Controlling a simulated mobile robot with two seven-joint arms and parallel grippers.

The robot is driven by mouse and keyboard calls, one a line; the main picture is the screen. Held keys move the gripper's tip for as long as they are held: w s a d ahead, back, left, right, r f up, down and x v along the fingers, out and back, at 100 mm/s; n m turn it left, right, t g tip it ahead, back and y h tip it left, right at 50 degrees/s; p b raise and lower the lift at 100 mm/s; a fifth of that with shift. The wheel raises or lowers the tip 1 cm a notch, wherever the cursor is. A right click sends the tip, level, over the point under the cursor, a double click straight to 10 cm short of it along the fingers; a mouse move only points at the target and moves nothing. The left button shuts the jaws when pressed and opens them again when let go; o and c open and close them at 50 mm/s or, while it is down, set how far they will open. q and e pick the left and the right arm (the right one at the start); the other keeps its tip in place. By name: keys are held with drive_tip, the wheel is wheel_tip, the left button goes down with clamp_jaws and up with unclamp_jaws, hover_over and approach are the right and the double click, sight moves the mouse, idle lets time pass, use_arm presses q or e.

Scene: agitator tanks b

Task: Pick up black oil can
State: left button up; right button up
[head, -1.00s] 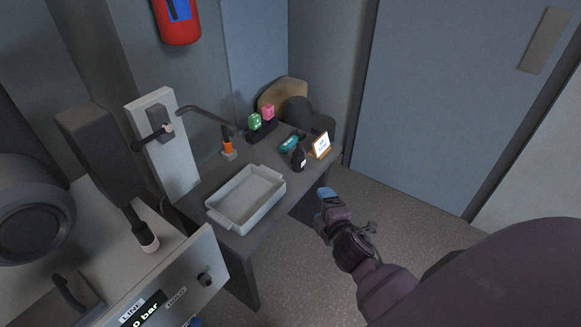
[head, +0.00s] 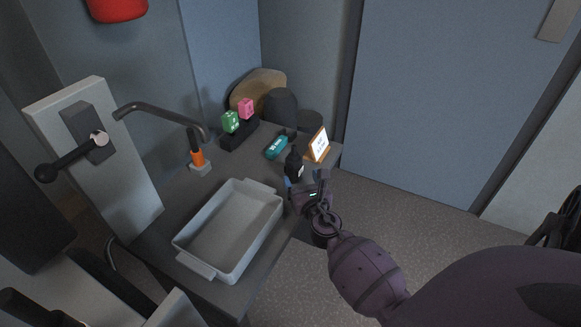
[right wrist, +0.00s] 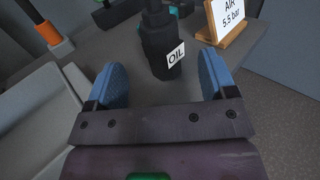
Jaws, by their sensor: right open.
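The black oil can (head: 294,162) stands upright near the right edge of the dark table. In the right wrist view the can (right wrist: 158,48) shows its white OIL label, and its top is cut off by the frame. My right gripper (head: 302,184) is at the table edge, just in front of the can. Its two blue fingers (right wrist: 162,80) are open, one to each side of the can's lower part, with the can slightly beyond the tips and nothing held. My left gripper is not in view.
A framed AIR 5.5 bar sign (head: 318,145) stands close right of the can. A teal object (head: 277,147) lies behind it. A grey tray (head: 183,243) is at left, with an orange-handled tool (head: 197,157) beyond. Green and pink blocks (head: 231,122) stand at the back.

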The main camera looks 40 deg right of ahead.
sight(296, 170)
drive_tip(key=x, duration=0.6)
drive_tip(key=b+x, duration=0.1)
drive_tip(key=x, duration=0.1)
drive_tip(key=shift+f, duration=0.35)
drive_tip(key=shift+w+d+r, duration=0.1)
drive_tip(key=shift+w+d, duration=0.15)
drive_tip(key=shift+w, duration=0.2)
drive_tip(key=c, duration=1)
drive_tip(key=shift+c, duration=0.9)
drive_tip(key=shift+r, duration=0.15)
